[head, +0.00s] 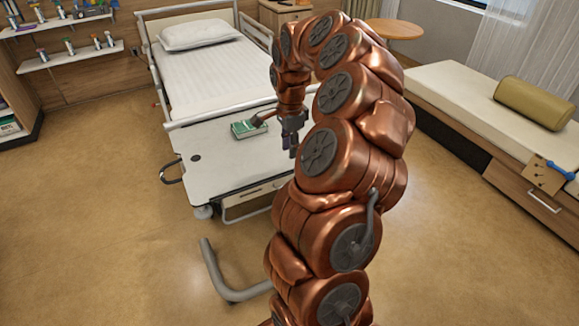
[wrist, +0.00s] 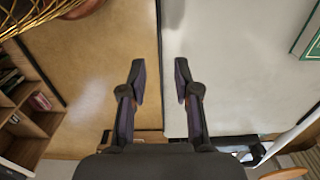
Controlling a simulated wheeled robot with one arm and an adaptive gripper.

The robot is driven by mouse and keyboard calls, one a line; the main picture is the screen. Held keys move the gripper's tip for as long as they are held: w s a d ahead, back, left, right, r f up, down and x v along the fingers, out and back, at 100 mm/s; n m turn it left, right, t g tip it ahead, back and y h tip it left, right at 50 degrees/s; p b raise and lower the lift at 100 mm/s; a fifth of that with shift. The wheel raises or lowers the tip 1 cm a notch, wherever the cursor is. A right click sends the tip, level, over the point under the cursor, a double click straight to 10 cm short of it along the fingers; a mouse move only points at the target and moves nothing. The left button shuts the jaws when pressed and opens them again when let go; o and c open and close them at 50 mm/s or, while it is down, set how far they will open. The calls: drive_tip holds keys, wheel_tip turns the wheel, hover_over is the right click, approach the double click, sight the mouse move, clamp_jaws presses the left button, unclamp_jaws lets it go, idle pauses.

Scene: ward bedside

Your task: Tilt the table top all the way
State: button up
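The white table top (head: 215,180) of the overbed table spans the foot of the bed and looks flat. A dark loop handle (head: 170,173) sticks out at its left edge. My gripper (head: 290,151) is over the right part of the table top, fingers pointing down. In the wrist view my gripper (wrist: 158,78) is open with nothing between its fingers. There the table top (wrist: 225,70) fills the right side, and its edge runs between the fingers. I cannot tell whether the fingers touch it. My arm hides the table's right end in the head view.
The bed (head: 205,75) stands behind. A grey curved bar (head: 220,280) stands in front on the floor. A bench (head: 450,95) is at right, shelves (head: 70,60) at left. Floor at left is clear.

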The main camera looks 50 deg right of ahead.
sight(290, 170)
drive_tip(key=shift+a+f+p, duration=0.1)
drive_tip(key=shift+f+p, duration=0.5)
drive_tip(key=shift+f, duration=3)
clamp_jaws()
